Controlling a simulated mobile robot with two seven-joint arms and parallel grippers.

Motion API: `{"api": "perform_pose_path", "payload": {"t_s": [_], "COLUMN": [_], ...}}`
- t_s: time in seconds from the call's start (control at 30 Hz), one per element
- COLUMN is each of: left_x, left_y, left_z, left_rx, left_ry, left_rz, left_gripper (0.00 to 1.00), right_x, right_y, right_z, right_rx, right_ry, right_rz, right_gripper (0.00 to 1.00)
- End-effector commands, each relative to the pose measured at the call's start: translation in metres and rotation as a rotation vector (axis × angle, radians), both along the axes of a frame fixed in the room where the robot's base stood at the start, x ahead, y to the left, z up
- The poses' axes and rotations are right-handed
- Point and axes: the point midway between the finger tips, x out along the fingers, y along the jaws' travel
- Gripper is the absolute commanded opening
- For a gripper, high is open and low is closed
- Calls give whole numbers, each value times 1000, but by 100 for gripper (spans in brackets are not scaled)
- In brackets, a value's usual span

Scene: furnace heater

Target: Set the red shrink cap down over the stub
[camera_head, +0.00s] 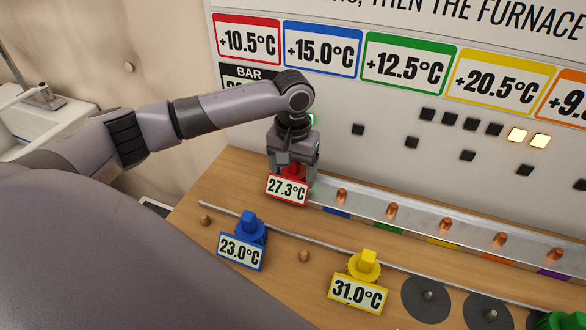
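My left gripper (292,168) points down at the left end of the metal rail. Its fingers close on the red shrink cap (294,173), of which only a small part shows between and below them. A red-framed tag reading 27.3°C (287,188) is at the front of the cap. The cap's lower edge and any stub beneath it are hidden by the tag and gripper, so I cannot tell whether it is seated. Several copper stubs, such as this bare one (342,196), stand along the rail (455,231) to the right. My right gripper is not in view.
A blue cap (249,226) and a yellow cap (365,265), both tagged, stand on the wooden bench nearer me. A green cap (562,321) is cut off at the lower right. Dark discs (427,299) lie front right. A wall panel (400,165) rises behind the rail.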

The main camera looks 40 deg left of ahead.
Motion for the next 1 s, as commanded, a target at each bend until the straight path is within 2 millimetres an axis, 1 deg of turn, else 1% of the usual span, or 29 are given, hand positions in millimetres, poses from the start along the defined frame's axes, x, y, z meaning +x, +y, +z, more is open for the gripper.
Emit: {"api": "perform_pose_path", "payload": {"t_s": [0.27, 0.37, 0.47, 0.7, 0.8, 0.9, 1.0], "left_x": [0, 0, 1, 1, 1, 0, 0], "left_y": [0, 0, 0, 0, 0, 0, 0], "left_z": [0, 3, 14, 53, 65, 70, 72], "left_rx": [0, 0, -1, -1, 0, 0, 0], "left_ry": [0, -1, -4, -3, -3, -1, 0], "left_rz": [0, 0, 0, 0, 0, 0, 0], "left_gripper": [89, 89, 89, 89, 89, 89, 89], "right_x": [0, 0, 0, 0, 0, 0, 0], "right_y": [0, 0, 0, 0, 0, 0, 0], "right_z": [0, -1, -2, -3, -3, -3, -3], "right_rx": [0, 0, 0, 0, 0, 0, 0], "right_ry": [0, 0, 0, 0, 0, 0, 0], "right_rz": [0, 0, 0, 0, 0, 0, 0], "right_gripper": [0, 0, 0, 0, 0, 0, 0]}}
